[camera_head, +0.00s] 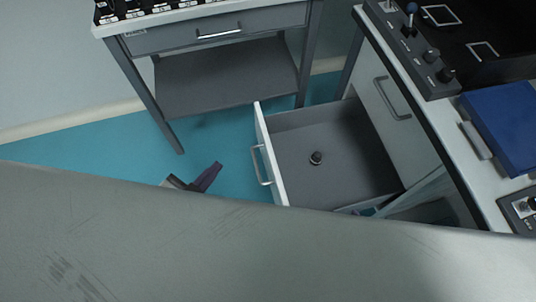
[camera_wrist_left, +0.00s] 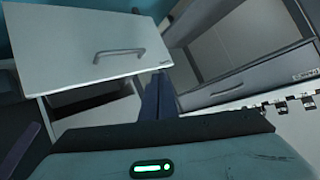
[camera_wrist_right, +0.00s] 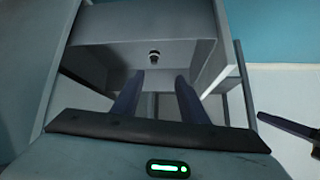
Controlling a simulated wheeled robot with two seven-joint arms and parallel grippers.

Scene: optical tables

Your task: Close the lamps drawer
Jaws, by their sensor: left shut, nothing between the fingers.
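The open drawer (camera_head: 335,155) sticks out from the white cabinet on the right. It has a grey inside, a white front and a bar handle (camera_head: 261,165). A small dark round object (camera_head: 315,158) stands in it. My left gripper (camera_head: 208,176) is shut and empty, apart from the handle and to its left. In the left wrist view its fingers (camera_wrist_left: 156,98) are together beside the white drawer front (camera_wrist_left: 90,45), whose label is too small to read.
A grey table with a shut drawer (camera_head: 215,32) and lower shelf stands at the back left. The cabinet top holds a dark control panel (camera_head: 425,60) and a blue box (camera_head: 505,125). Teal floor (camera_head: 225,140) is clear between table and drawer. My grey arm covers the lower head view.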

